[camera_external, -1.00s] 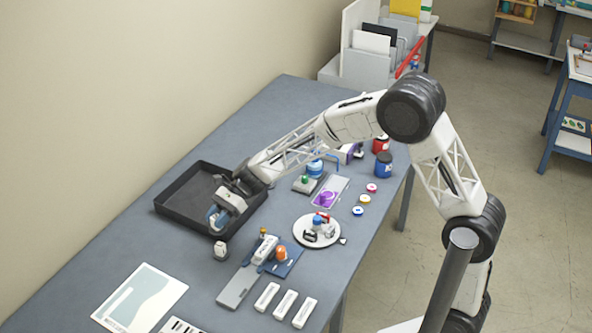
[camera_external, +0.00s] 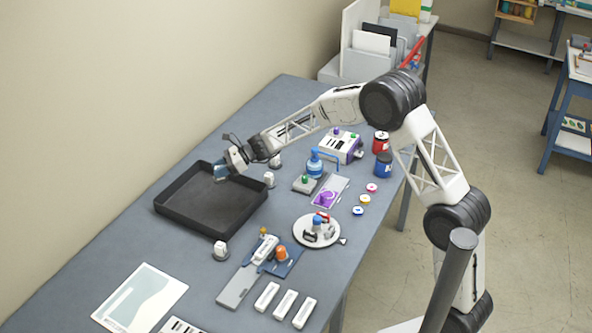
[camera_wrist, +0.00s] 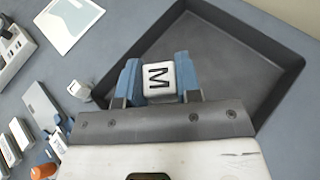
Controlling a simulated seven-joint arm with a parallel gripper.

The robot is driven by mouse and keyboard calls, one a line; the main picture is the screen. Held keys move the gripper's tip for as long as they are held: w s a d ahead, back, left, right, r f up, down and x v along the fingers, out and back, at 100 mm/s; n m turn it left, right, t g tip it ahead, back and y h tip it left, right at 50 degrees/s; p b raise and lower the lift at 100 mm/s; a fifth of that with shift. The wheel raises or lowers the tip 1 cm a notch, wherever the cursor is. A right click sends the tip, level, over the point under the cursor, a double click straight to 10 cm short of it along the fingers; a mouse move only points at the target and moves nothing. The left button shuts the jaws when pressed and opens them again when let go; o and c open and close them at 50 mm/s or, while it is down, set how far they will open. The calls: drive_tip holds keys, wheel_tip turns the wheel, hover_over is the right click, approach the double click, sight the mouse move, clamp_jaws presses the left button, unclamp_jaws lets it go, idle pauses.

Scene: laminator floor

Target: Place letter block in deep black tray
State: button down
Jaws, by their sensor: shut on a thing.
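My gripper (camera_external: 220,174) is shut on a white letter block (camera_wrist: 158,80) marked with a black M, held between the blue fingers in the wrist view. The block is hard to make out in the external view. The deep black tray (camera_external: 178,220) lies on the table at the left, with nothing visible inside. My gripper is over the tray's far part, near its upper rim. In the wrist view the tray (camera_wrist: 235,62) spreads behind and to the right of the block. I cannot tell how high the block is above the tray floor.
Small white blocks (camera_external: 221,247) (camera_external: 269,179) stand beside the tray. A round white plate (camera_external: 300,236), a blue bottle (camera_external: 314,163), a white and purple device (camera_external: 340,145) and several white bars (camera_external: 286,304) occupy the table's right side. A printed sheet (camera_external: 140,298) lies in front.

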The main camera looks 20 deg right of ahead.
drive_tip(key=shift+f, duration=1.8)
hover_over(225, 208)
drive_tip(key=shift+s+a+f, duration=0.1)
drive_tip(key=shift+f, duration=3.05)
drive_tip(key=shift+f, duration=1.85)
drive_tip(key=shift+f, duration=0.15)
drive_tip(key=c, duration=0.8)
unclamp_jaws()
